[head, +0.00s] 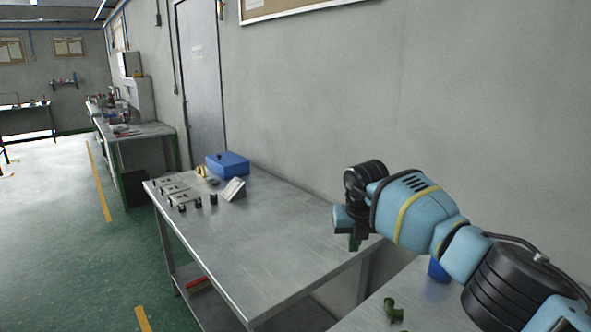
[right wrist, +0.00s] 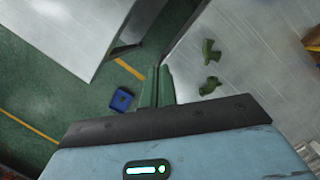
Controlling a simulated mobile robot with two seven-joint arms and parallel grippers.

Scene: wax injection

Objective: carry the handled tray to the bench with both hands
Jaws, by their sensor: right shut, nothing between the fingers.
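I cannot make out a handled tray in either view. A steel bench (head: 255,232) stands along the wall in the head view, and its top also shows in the right wrist view (right wrist: 75,30). My right gripper (head: 355,241) is raised near the right end of this bench. In the right wrist view its two green fingers (right wrist: 157,86) are together with nothing between them. My left gripper is in neither view.
A blue box (head: 228,164) and metal plates with dark knobs (head: 178,194) sit at the bench's far end. A nearer steel surface (head: 425,302) holds green pieces (head: 393,310). A blue object (right wrist: 121,99) shows over the green floor. The bench's middle is clear.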

